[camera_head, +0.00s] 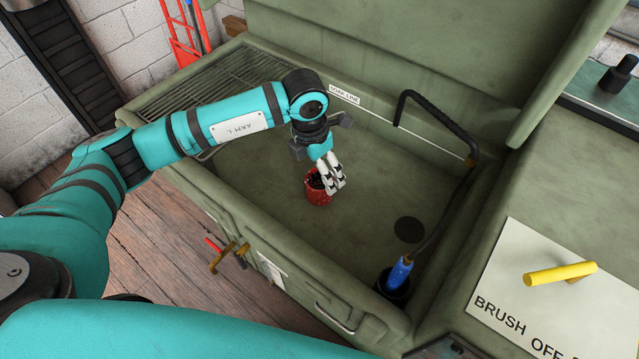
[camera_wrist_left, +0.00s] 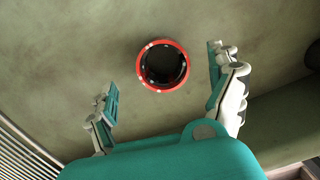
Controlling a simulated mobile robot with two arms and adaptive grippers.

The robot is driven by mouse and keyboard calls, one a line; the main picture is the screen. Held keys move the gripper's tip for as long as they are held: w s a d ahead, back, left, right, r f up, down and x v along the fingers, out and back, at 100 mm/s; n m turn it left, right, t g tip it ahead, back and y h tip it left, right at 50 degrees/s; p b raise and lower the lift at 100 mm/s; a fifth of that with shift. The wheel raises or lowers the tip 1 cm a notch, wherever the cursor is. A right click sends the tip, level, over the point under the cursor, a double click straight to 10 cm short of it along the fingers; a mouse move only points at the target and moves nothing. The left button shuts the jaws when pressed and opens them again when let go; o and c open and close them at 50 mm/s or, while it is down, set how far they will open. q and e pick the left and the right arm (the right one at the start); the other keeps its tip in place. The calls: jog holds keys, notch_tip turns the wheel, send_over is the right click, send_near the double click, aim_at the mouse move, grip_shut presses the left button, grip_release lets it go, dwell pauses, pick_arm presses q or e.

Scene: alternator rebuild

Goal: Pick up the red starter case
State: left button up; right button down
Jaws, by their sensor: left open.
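The red starter case (camera_head: 318,197) stands on the floor of the green wash basin (camera_head: 372,225). In the left wrist view it appears as a red ring (camera_wrist_left: 163,89) with a dark hollow middle and pale spots on its rim. My left gripper (camera_head: 334,181) is over the case in the head view, and its pale fingers hide part of it. In the left wrist view the left gripper's fingers (camera_wrist_left: 165,76) are wide apart, with the case between and slightly beyond the tips. I cannot tell whether a finger touches it. My right gripper is not in view.
A black bent pipe (camera_head: 468,155) rises at the basin's right, near a blue-handled brush (camera_head: 399,273) in a dark holder. A dark round drain (camera_head: 409,230) lies right of the case. A wire rack (camera_head: 205,85) is at the basin's left. A yellow stick (camera_head: 560,273) lies on the right counter.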

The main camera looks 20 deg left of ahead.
aim_at(320, 182)
pick_arm(q)
jog(key=shift+d+f+p, duration=0.2)
jog(key=shift+f+p, duration=0.4)
jog(key=shift+f, duration=2.2)
jog(key=shift+w+r, duration=0.1)
jog(key=shift+w, duration=0.05)
jog(key=c, duration=1.8)
